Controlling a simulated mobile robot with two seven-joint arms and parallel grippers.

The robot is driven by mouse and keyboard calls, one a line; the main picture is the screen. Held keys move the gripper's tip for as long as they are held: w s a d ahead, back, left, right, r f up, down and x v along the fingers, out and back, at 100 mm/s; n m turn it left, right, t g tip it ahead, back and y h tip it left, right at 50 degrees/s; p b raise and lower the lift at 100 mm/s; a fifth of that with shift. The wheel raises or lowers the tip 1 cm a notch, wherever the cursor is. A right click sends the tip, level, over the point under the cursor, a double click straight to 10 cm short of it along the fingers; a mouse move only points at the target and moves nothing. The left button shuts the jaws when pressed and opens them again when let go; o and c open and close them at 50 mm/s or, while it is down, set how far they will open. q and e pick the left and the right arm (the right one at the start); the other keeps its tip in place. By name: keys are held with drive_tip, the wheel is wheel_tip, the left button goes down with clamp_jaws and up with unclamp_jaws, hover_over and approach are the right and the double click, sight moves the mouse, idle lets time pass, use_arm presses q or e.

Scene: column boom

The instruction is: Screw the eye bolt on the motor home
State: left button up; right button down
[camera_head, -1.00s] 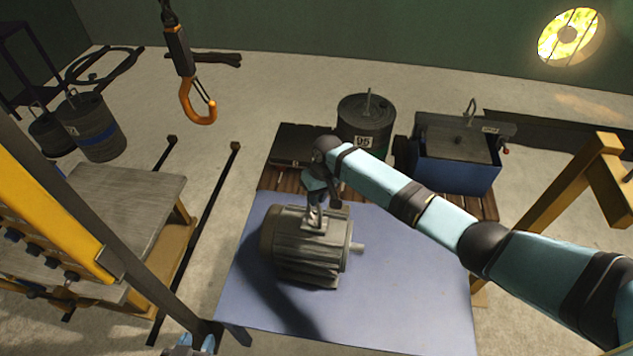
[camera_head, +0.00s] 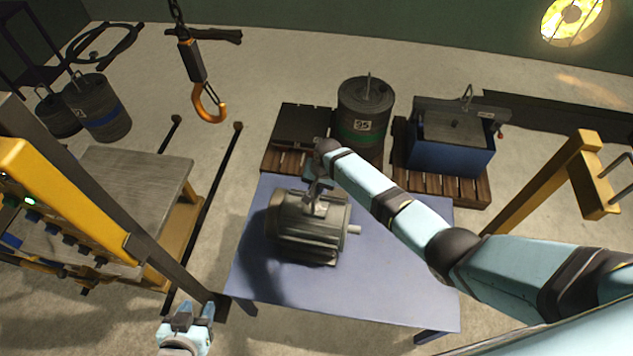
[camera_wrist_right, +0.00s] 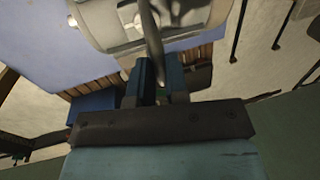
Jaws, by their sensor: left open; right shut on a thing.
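The grey ribbed motor (camera_head: 310,236) lies on its side on the blue table top, its shaft pointing right. It also fills the top of the right wrist view (camera_wrist_right: 100,25). My right gripper (camera_head: 316,196) is over the top of the motor, shut on the eye bolt (camera_wrist_right: 151,38), a thin grey piece between its fingers (camera_wrist_right: 160,82). The bolt's lower end is at the motor's top; the thread and how far it is seated cannot be made out. My left gripper (camera_head: 196,314) is open and empty, low at the left, apart from the table.
The blue table (camera_head: 395,290) is bare around the motor. An orange crane hook (camera_head: 209,105) hangs at the upper left. A yellow boom (camera_head: 75,205) crosses the left side.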

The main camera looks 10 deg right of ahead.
drive_tip(key=shift+w+r, duration=0.2)
drive_tip(key=shift+r, duration=0.05)
drive_tip(key=c, duration=1.2)
unclamp_jaws()
drive_tip(key=shift+o, duration=0.4)
drive_tip(key=shift+s, duration=0.1)
wheel_tip(320, 180, up, 14)
drive_tip(key=s+d, duration=0.1)
drive_tip(key=d, duration=0.1)
drive_tip(key=shift+s+d+f, duration=0.15)
drive_tip(key=shift+d+f, duration=0.1)
